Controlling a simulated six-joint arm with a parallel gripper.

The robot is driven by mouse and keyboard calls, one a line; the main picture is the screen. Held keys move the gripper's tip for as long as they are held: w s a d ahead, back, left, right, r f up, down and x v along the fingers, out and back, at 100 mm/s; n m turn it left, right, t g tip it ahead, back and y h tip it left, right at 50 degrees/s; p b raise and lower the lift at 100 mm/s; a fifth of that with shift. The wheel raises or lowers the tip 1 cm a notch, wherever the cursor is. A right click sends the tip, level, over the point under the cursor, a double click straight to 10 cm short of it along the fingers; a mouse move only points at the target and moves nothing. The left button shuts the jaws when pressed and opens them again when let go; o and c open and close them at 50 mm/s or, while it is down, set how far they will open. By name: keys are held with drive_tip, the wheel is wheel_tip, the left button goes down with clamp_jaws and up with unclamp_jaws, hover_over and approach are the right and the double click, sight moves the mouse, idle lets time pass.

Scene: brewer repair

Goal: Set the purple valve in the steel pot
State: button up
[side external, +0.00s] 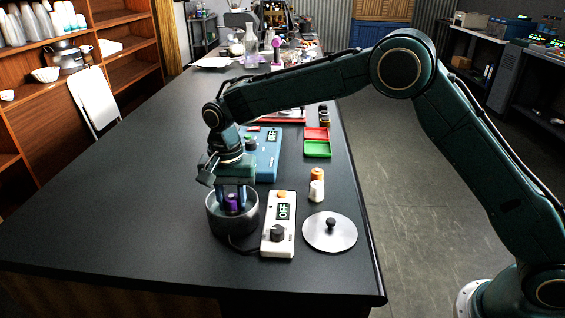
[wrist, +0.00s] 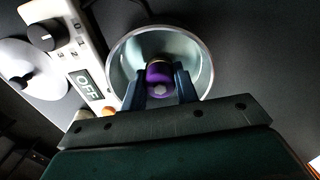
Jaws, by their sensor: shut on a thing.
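The purple valve (side external: 233,202) is between the fingers of my gripper (side external: 234,199), which is shut on it. In the wrist view the valve (wrist: 159,78) shows a purple body with a pale round end, and the gripper fingers (wrist: 160,88) close on it from both sides. The steel pot (side external: 232,222) stands on the dark table, and the valve and fingertips are inside its opening. In the wrist view the pot's rim (wrist: 205,62) surrounds the valve. I cannot tell whether the valve touches the pot floor.
A white control box (side external: 279,222) reading OFF stands right of the pot. The table's left side is clear.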

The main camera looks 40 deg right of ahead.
drive_tip(key=shift+f, duration=0.75)
idle(0.9)
drive_tip(key=o, duration=1.5)
drive_tip(key=shift+o, duration=0.2)
drive_tip(key=shift+r, duration=0.1)
drive_tip(key=shift+r, duration=6)
drive_tip(key=shift+r, duration=0.1)
